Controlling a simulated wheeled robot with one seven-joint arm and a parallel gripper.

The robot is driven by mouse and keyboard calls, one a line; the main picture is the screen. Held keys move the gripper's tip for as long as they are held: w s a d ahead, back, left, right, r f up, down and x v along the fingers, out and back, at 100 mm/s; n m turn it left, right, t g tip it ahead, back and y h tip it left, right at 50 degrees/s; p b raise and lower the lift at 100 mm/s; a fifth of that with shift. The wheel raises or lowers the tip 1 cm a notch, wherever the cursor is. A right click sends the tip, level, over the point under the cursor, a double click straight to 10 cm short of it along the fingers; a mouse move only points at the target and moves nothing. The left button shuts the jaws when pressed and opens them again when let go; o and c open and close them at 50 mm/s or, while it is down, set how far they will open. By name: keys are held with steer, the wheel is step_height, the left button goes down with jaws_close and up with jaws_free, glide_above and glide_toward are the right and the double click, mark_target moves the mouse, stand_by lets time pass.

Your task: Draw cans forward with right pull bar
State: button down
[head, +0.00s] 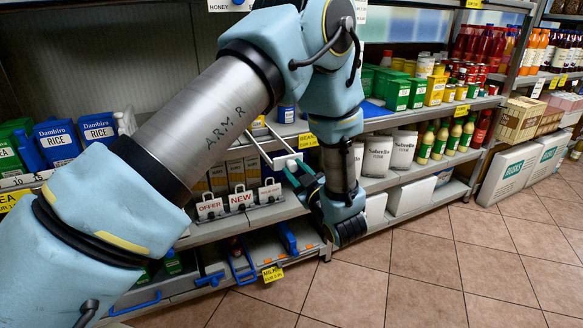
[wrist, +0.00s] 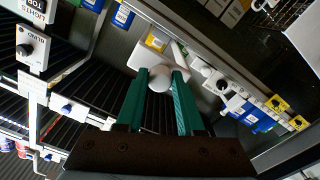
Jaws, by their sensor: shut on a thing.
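My gripper (head: 297,172) is at the shelf front in the middle of the head view. In the wrist view its two green fingers (wrist: 162,82) stand on either side of a round white knob on the pull bar (wrist: 158,60) and are shut on it. In the head view the white pull bar (head: 262,146) runs back from my gripper into the shelf. A blue-and-white can (head: 286,113) stands on the shelf behind it.
Tags reading OFFER (head: 210,207) and NEW (head: 239,199) hang left of my gripper. Blue rice boxes (head: 56,141) stand at the left. White sacks (head: 376,156) and bottles (head: 440,139) stand to the right. The tiled floor (head: 440,260) in front is clear.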

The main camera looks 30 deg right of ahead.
steer(key=c, duration=0.5)
jaws_free()
steer(key=s, duration=0.3)
steer(key=s+a+b, duration=0.1)
steer(key=s, duration=0.6)
steer(key=shift+s+a+b, duration=0.2)
steer(key=shift+s+b, duration=0.15)
steer(key=shift+b, duration=0.05)
steer(key=shift+s, duration=0.1)
